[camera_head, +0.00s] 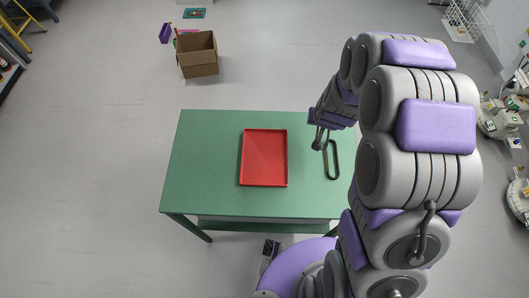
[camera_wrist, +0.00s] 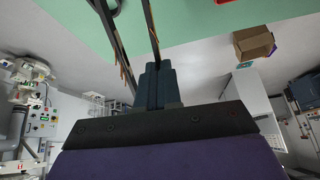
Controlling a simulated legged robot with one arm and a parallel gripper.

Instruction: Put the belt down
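The belt (camera_head: 332,160) is a narrow dark closed loop. It appears to lie on the right part of the green table, with bare green showing inside it. My gripper (camera_head: 319,145) is just left of the belt's far end, over the table. In the wrist view two thin dark fingers (camera_wrist: 128,35) spread apart, and my gripper looks open. A curved dark piece between them at the top edge looks like the belt's end (camera_wrist: 115,7); the rest is out of frame. I see nothing clearly clamped between the fingers. Whether a finger touches the belt I cannot tell.
A red tray (camera_head: 264,158) lies empty in the middle of the green table (camera_head: 205,160). The table's left part is clear. An open cardboard box (camera_head: 198,55) stands on the floor beyond it. A white wire rack (camera_head: 464,20) stands at the far right.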

